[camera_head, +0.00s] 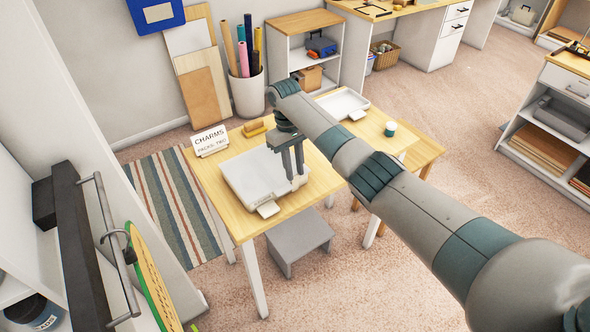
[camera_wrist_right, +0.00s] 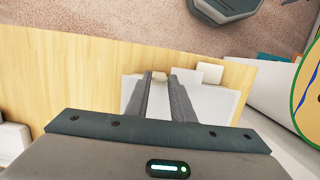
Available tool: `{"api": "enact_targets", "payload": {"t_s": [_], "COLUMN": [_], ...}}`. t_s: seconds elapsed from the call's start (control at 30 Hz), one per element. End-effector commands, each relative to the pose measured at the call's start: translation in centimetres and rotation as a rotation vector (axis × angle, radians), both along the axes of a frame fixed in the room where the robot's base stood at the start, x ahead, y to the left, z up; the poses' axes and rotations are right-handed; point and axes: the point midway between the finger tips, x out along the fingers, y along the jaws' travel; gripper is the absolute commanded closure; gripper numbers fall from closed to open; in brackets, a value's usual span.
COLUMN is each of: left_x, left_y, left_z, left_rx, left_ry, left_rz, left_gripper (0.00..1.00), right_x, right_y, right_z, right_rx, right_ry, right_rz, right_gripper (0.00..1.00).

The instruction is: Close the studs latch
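A flat white case (camera_head: 250,170) lies shut on the wooden table, with small lettering too small to read on its front. One pale latch tab (camera_head: 268,209) sticks out from its front edge; it also shows in the right wrist view (camera_wrist_right: 210,73). A second pale tab (camera_wrist_right: 158,77) shows between my right fingertips. I cannot tell which one is the studs latch. My right gripper (camera_head: 295,176) points down at the right part of the case's front edge. Its fingers (camera_wrist_right: 158,88) are apart; I cannot tell whether they touch the tab. My left gripper is not in view.
The table (camera_head: 222,205) also holds a CHARMS sign (camera_head: 210,140), a wooden block (camera_head: 255,128), a white tray (camera_head: 342,104) and a small green-topped jar (camera_head: 390,128). A grey stool (camera_head: 300,238) stands in front. A shelf unit (camera_head: 303,40) stands behind.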

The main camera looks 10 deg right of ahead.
Motion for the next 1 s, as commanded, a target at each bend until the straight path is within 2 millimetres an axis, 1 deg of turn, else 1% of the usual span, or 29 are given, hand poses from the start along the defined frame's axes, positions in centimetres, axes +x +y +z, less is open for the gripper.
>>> {"api": "enact_targets", "payload": {"t_s": [0.03, 0.07, 0.1, 0.43, 0.57, 0.67, 0.87, 0.93, 1.0], "left_x": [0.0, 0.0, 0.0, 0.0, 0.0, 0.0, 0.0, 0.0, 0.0], "left_y": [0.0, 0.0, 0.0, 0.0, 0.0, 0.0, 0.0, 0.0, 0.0], "left_z": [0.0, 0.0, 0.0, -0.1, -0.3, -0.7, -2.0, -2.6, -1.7], "left_rx": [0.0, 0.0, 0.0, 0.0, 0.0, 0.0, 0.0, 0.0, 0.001], "left_ry": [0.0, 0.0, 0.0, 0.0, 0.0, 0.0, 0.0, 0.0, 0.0], "left_rz": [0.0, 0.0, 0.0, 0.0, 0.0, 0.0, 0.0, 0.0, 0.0], "left_gripper": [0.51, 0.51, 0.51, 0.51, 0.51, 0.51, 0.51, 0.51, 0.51], "right_x": [-0.1, -0.1, -0.1, 0.0, 0.1, 0.3, 0.8, 1.0, 1.3], "right_y": [0.0, 0.0, 0.0, 0.0, 0.1, 0.1, 0.3, 0.4, 0.4], "right_z": [-0.2, -0.2, -0.2, 0.0, 0.5, 1.3, 4.1, 5.4, 7.5], "right_rx": [-0.001, -0.001, 0.0, 0.001, 0.001, 0.002, 0.003, 0.001, -0.001], "right_ry": [0.004, 0.004, 0.003, 0.0, -0.001, -0.001, -0.003, -0.003, -0.004], "right_rz": [0.0, 0.0, 0.0, 0.0, 0.0, 0.001, 0.001, 0.001, -0.001], "right_gripper": [0.69, 0.62, 0.59, 0.59, 0.59, 0.59, 0.59, 0.59, 0.59]}}
